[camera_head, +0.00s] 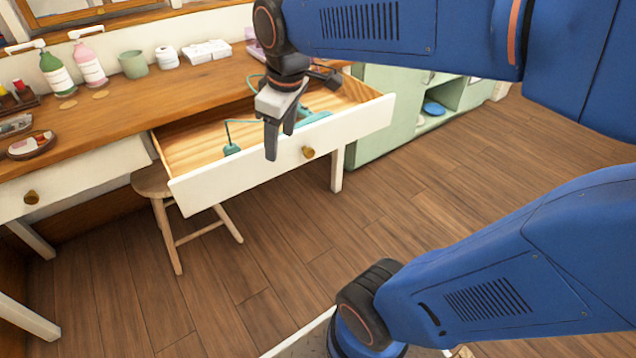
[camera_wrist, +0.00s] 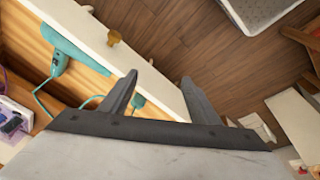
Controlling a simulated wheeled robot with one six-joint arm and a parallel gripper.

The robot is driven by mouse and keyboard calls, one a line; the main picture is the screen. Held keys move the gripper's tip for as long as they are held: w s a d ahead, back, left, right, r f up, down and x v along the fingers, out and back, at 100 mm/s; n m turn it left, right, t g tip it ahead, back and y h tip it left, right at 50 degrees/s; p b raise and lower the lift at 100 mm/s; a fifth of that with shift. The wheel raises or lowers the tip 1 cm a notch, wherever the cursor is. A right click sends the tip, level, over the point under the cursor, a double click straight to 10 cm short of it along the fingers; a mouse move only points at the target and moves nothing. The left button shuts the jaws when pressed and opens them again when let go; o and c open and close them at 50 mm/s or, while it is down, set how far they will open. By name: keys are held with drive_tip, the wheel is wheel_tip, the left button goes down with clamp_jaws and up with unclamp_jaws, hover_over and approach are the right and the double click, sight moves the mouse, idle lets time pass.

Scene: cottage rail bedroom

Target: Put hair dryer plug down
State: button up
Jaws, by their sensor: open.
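The teal hair dryer plug (camera_head: 232,150) is inside the open drawer (camera_head: 235,175), close to its front panel, with its thin cord rising behind it. In the wrist view the plug (camera_wrist: 138,102) shows beside my left finger, partly hidden by it. The teal hair dryer (camera_head: 315,118) lies farther right in the drawer, partly behind my gripper; its body and cord show clearly in the wrist view (camera_wrist: 70,42). My gripper (camera_head: 281,143) is open and points down over the drawer's front edge, right of the plug.
The wooden desk top (camera_head: 130,100) holds a green bottle (camera_head: 56,75), a pink bottle (camera_head: 89,65), a cup (camera_head: 133,64) and small trays. A stool (camera_head: 165,190) stands under the drawer. A green cabinet (camera_head: 375,125) is to the right.

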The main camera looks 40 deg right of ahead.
drive_tip(key=s+f+m+t, duration=0.1)
drive_tip(key=s+f+m, duration=0.1)
drive_tip(key=s, duration=0.4)
drive_tip(key=s+d+f+m, duration=0.1)
drive_tip(key=s+f+m, duration=0.2)
drive_tip(key=s+m, duration=0.1)
drive_tip(key=shift+s+d+f+m+t, duration=0.25)
drive_tip(key=shift+s+f+m+t, duration=0.15)
drive_tip(key=shift+s, duration=0.5)
